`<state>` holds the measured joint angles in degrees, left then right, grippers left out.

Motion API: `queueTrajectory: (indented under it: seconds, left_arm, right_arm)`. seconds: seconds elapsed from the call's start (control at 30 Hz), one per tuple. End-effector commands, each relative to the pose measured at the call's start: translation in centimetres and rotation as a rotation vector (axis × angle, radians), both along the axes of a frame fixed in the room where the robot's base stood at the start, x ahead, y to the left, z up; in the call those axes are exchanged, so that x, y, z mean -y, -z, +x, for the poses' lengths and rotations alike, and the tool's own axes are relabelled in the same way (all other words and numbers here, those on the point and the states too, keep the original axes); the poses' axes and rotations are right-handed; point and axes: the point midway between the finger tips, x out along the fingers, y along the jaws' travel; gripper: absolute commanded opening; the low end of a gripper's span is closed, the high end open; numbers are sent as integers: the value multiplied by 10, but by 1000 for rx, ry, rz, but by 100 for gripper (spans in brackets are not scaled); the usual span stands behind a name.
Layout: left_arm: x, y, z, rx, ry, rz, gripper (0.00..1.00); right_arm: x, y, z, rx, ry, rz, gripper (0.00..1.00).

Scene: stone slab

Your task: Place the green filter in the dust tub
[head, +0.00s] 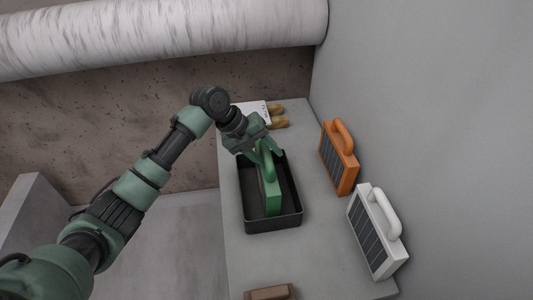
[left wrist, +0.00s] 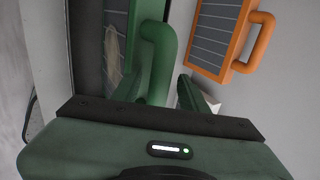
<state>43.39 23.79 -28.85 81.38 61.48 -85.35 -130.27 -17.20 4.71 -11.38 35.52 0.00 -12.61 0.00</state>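The green filter (head: 271,192) stands upright inside the black dust tub (head: 272,225) on the stone slab, its handle up. In the left wrist view the filter's green handle (left wrist: 160,50) runs down between my fingers, with part of the dark tub wall (left wrist: 84,50) at left. My left gripper (head: 262,149) is at the far end of the filter, over the tub. Its fingers (left wrist: 160,92) look spread on either side of the handle, with a small gap on the right. The filter's far lower end is hidden by the gripper. My right gripper is not in view.
An orange filter (head: 335,165) and a white filter (head: 369,238) stand right of the tub along the grey wall. A white item with tan pieces (head: 277,111) lies behind the gripper. A brown object (head: 270,293) is at the near edge. Bare slab (head: 317,262) shows nearby.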

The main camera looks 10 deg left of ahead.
Motion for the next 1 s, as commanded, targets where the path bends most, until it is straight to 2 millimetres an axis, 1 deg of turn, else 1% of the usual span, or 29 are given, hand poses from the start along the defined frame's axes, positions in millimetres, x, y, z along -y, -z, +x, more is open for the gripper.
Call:
queueTrajectory:
  seconds: [0.13,0.23,0.5,0.6,0.7,0.83,1.0]
  left_arm:
    - [-4,-6,-1,1,0,1,44]
    - [-13,-18,-4,3,-2,1,44]
    - [-42,-66,-16,3,-1,2,44]
    - [-51,-81,-20,3,0,1,44]
    - [-57,-91,-23,1,-1,2,44]
    - [-60,-99,-25,-1,1,0,44]
    - [-61,-100,-26,-2,1,-1,44]
  right_arm:
    - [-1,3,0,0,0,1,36]
    - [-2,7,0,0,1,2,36]
    - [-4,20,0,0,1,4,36]
    - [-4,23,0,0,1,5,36]
    - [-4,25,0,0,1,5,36]
    - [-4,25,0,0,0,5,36]
    - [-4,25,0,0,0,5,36]
